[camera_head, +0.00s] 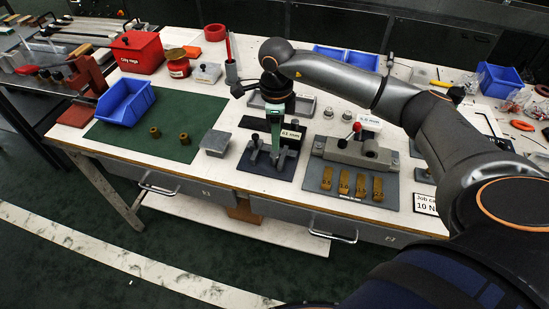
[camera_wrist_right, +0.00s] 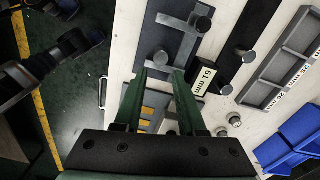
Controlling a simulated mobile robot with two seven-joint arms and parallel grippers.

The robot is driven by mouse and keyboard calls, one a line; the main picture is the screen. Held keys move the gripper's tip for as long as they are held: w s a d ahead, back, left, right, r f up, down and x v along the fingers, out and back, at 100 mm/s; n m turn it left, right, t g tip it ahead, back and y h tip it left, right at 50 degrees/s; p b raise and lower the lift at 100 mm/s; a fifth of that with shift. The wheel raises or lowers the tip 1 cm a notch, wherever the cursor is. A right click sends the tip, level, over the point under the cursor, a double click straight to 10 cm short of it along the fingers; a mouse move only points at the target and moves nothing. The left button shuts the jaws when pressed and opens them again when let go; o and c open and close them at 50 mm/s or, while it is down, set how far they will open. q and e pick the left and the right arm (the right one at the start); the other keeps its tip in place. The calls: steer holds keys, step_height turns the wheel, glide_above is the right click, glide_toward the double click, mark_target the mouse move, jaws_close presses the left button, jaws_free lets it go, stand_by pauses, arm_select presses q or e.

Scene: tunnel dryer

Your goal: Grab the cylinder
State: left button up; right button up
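Two short brass cylinders (camera_head: 154,132) (camera_head: 184,138) stand apart on the green mat (camera_head: 203,117) in the head view. My right gripper (camera_head: 275,148) is well to their right, pointing down over a dark plate with grey metal uprights. In the right wrist view its green fingers (camera_wrist_right: 160,78) are apart with nothing held between them. Two small metal cylinders (camera_head: 328,114) (camera_head: 347,116) stand behind the clamp fixture. Which cylinder is meant is unclear. My left gripper is not seen.
A blue bin (camera_head: 125,102) sits on the mat, with a red box (camera_head: 137,52) behind it. A grey block (camera_head: 215,143) stands left of the gripper. A clamp fixture (camera_head: 355,150) with a red-knobbed lever is to its right. The mat's front is mostly clear.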

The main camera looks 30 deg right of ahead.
mark_target(274, 154)
steer(key=shift+w+a+f, duration=0.1)
steer(key=shift+f, duration=1.45)
steer(key=shift+w+a+f, duration=0.1)
steer(key=shift+f, duration=1.45)
steer(key=shift+c, duration=0.3)
jaws_close()
steer(key=shift+r, duration=0.1)
